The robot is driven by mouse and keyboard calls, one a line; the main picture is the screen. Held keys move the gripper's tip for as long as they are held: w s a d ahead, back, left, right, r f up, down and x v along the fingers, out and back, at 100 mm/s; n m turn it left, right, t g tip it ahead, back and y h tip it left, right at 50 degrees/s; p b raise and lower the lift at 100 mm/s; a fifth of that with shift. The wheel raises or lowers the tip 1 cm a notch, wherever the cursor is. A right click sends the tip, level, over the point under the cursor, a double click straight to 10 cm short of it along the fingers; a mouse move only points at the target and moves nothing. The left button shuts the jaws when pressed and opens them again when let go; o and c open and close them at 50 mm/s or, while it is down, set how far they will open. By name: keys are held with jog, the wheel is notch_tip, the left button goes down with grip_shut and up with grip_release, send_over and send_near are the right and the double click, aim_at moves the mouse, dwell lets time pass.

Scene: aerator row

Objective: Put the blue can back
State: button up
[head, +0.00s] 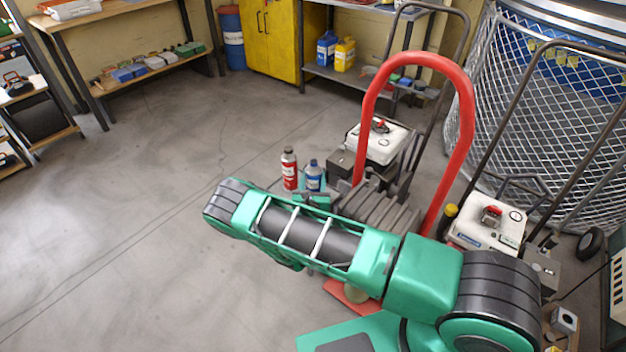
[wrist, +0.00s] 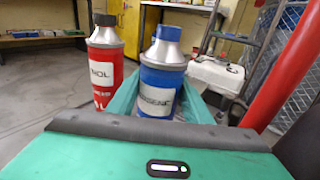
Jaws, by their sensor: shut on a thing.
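The blue can (head: 313,177) has a silver cone top and a blue cap. In the wrist view the blue can (wrist: 161,84) is upright between the green fingers of my gripper (wrist: 158,100), which is shut on it. In the head view my gripper (head: 318,200) is partly hidden behind my arm, and the can's lower part is hidden. I cannot tell whether the can's base touches anything.
A red can (head: 289,170) with a dark cap stands close left of the blue can. A second machine (head: 485,222) stands further right. The floor at left is clear.

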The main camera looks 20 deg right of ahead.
jog(key=o, duration=1.1)
jog(key=v, duration=1.2)
jog(key=shift+a, duration=0.1)
